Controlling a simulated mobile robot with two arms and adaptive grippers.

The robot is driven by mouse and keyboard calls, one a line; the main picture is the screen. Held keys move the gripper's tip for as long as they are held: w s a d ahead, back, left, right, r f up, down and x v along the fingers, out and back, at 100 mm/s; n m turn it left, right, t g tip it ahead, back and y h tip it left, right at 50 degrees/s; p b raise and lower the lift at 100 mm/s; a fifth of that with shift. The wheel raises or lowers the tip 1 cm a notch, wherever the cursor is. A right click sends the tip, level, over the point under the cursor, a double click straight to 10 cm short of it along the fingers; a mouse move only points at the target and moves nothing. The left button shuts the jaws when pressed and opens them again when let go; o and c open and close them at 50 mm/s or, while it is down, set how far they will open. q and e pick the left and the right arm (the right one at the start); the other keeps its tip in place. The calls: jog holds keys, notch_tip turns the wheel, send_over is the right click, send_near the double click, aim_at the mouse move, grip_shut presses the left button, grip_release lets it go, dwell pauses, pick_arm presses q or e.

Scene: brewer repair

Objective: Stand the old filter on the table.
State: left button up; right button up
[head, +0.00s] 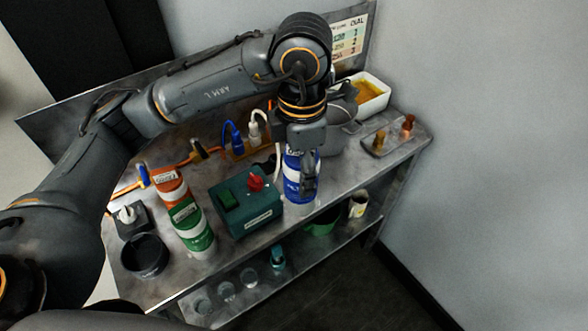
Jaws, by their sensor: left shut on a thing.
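My left gripper (306,180) points down and is shut on a blue and white cylindrical filter (292,188). The filter is upright, at the front edge of the metal table (350,172), just right of a green box. I cannot tell whether its base touches the tabletop. The gripper and wrist hide part of its top and right side. An orange and white cylinder (168,186) and a green and white cylinder (188,222) stand at the table's left. No readable mark tells which one is old. My right gripper is out of view.
The green box (246,204) has a red knob. A black cup (144,255) stands at the front left. A grey pot (338,125) and a white tray (374,92) are at the back right. The lower shelf holds glasses and a mug (357,205). Bare tabletop lies right of the filter.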

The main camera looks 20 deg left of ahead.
pick_arm(q)
jog(key=w+a+f+p, duration=0.4)
jog(key=w+f, duration=0.5)
jog(key=f, duration=0.2)
jog(key=shift+w+a+f+p, duration=0.25)
jog(key=shift+w+p, duration=0.1)
jog(key=shift+p, duration=0.05)
jog(key=shift+f, duration=0.1)
jog(key=shift+f+b, duration=0.15)
jog(key=shift+b, duration=0.15)
jog(key=o, duration=1.1)
jog(key=shift+o, duration=0.2)
